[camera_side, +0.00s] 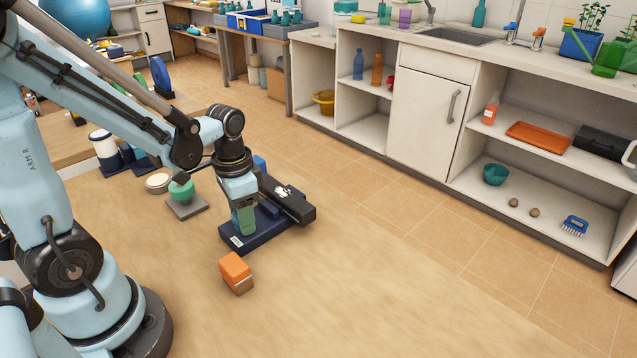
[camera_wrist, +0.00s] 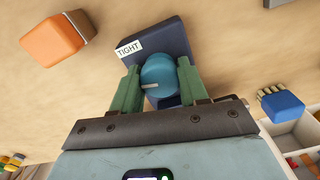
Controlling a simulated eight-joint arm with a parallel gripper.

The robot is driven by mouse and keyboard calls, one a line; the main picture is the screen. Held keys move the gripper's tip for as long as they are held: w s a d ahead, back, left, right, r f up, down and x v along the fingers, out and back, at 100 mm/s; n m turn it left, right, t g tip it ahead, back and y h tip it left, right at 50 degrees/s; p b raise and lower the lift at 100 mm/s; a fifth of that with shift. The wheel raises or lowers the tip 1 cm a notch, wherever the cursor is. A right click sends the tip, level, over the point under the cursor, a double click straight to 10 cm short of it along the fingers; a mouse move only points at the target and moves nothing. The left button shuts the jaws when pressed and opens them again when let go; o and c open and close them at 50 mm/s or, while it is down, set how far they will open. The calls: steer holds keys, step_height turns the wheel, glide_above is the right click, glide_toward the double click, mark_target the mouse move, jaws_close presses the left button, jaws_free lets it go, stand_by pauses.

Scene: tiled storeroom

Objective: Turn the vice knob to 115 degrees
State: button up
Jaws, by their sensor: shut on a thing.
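The vice knob (camera_wrist: 158,74) is a round blue cap with a pale pointer line in the wrist view. The line points to the left and slightly down. The knob sits on a dark blue vice base (camera_wrist: 166,38) with a white label reading TIGHT (camera_wrist: 129,50) at its upper left. My gripper (camera_wrist: 158,68) is shut on the knob, one green finger on each side. In the side view my gripper (camera_side: 244,226) points down over the vice base (camera_side: 262,234), and the knob is hidden behind the fingers.
An orange block (camera_side: 237,271) lies in front of the vice and also shows in the wrist view (camera_wrist: 52,40). A teal piece on a grey base (camera_side: 187,209) and a round pale disc (camera_side: 157,182) stand to the left.

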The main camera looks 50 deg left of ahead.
steer(key=shift+m, duration=1.2)
steer(key=o, duration=0.8)
steer(key=shift+r, duration=0.1)
steer(key=shift+r, duration=5.95)
